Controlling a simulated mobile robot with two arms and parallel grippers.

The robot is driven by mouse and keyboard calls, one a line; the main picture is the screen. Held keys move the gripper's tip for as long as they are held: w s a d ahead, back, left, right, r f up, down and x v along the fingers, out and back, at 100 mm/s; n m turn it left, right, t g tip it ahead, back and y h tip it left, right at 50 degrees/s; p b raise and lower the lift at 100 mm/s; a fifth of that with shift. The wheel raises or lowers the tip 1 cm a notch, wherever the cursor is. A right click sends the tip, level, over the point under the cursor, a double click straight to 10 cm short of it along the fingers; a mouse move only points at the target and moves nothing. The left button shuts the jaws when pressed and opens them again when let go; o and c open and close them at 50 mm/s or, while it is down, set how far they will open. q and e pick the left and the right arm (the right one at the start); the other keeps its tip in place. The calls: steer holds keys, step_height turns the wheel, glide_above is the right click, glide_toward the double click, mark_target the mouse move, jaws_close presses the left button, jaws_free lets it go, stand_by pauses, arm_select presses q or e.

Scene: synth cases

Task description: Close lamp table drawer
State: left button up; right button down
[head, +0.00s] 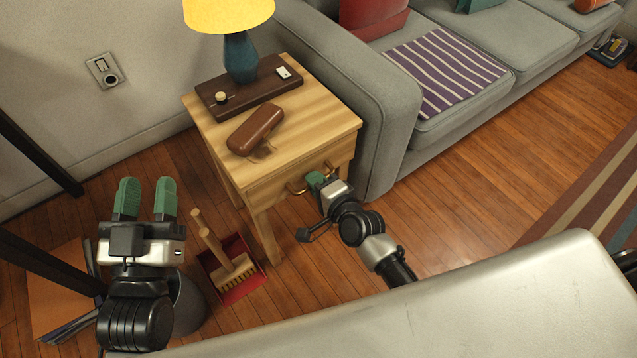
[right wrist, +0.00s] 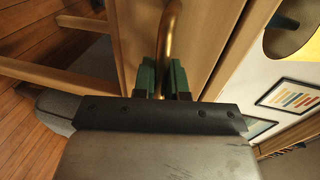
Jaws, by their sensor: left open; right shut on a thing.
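The wooden lamp table (head: 310,112) stands against the left end of the sofa. Its drawer front (head: 268,192) faces me and carries a curved brass handle (head: 296,189). My right gripper (head: 316,179) is at the right part of this handle. In the right wrist view the green fingers of the right gripper (right wrist: 165,82) are shut on the brass handle (right wrist: 172,30), one on each side. I cannot tell how far the drawer stands out. My left gripper (head: 147,188) is open and empty, left of the table above the floor.
On the table are a lamp (head: 239,55), a dark wooden base (head: 222,101) and a brown case (head: 254,131). A red dustpan (head: 240,289) with a brush (head: 232,271) lies left of the table's front leg. The sofa (head: 375,90) closes off the right side.

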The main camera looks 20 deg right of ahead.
steer(key=c, duration=1.2)
jaws_free()
steer(key=shift+w+a, duration=0.1)
steer(key=shift+w, duration=0.15)
arm_select(q)
steer(key=shift+w, duration=0.15)
arm_select(e)
steer(key=shift+s, duration=0.1)
steer(key=shift+s+r, duration=0.1)
steer(key=shift+s, duration=0.15)
arm_select(q)
step_height(320, 180, down, 8)
steer(key=s+a+g+y+p, duration=0.1)
steer(key=g+y+p, duration=0.1)
steer(key=g, duration=0.5)
steer(key=shift+a+f+g+p, duration=0.15)
steer(key=shift+a+g+p, duration=0.15)
steer(key=shift+a+p, duration=0.15)
arm_select(e)
steer(key=v, duration=1)
